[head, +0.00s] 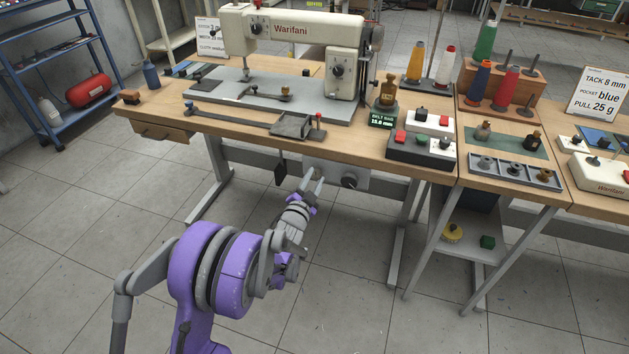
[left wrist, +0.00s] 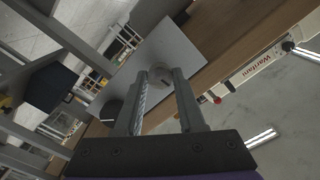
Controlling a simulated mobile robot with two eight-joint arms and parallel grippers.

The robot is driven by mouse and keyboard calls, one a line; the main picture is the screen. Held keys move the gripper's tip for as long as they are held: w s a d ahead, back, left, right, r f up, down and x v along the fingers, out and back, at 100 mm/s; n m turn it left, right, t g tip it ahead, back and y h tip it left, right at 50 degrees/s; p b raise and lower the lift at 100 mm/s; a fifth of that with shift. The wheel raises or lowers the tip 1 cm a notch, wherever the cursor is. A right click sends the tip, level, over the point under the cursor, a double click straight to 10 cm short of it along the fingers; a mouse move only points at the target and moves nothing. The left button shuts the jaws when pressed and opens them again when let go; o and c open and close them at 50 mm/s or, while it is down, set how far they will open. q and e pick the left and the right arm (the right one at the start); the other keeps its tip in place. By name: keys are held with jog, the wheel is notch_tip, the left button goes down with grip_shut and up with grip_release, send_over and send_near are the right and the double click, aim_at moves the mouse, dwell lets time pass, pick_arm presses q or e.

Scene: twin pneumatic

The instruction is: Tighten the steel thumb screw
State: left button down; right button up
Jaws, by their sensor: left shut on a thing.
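The left wrist view shows the same fingertips (left wrist: 159,73) shut on the screw. In the head view the fingers mostly hide the screw. My right gripper is not in view.
A dark knob (head: 349,181) sits on the same plate, close beside the fingers. The sewing machine (head: 290,32) stands on the table above. The floor in front is clear.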

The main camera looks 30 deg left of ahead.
pick_arm(q)
jog(key=shift+m, duration=0.6)
jog(key=c, duration=0.5)
grip_release()
jog(key=shift+s, duration=0.1)
jog(key=p+v, duration=0.1)
jog(key=v, duration=0.9)
jog(key=shift+s, duration=0.25)
jog(key=shift+d, duration=0.2)
